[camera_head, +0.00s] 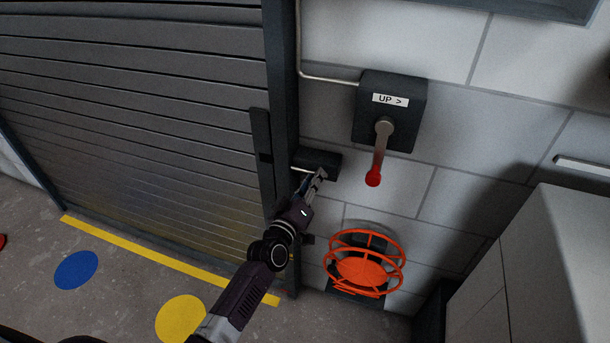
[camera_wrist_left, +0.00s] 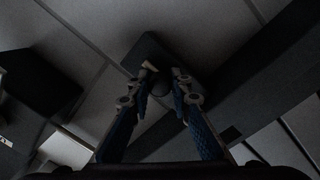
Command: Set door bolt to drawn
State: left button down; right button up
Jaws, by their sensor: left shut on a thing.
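The door bolt (camera_head: 318,160) is a dark block on the wall just right of the slatted door's post, with a thin pale rod (camera_head: 300,169) reaching left toward the door. My left gripper (camera_head: 319,175) is at the block's lower side and is shut on the bolt's small handle. The handle itself is mostly hidden by the fingers in the head view. In the left wrist view the fingers (camera_wrist_left: 160,82) stand on either side of a small pale piece, with the dark block (camera_wrist_left: 148,50) beyond. My right gripper is out of view.
Above right of the bolt is a wall box (camera_head: 405,90) marked "UP >" with a red-tipped lever (camera_head: 378,158). Below right is an orange handwheel (camera_head: 365,270). A pale cabinet (camera_head: 550,270) stands at right. The slatted door (camera_head: 140,110) fills the left.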

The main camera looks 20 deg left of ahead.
pick_arm(q)
jog(key=shift+d, duration=0.9)
jog(key=c, duration=1.7)
grip_release()
jog(key=shift+d, duration=0.2)
jog(key=shift+c, duration=0.2)
jog(key=shift+a, duration=0.1)
jog(key=s+a, duration=0.1)
jog(key=s, duration=1.1)
jog(key=shift+a, duration=0.2)
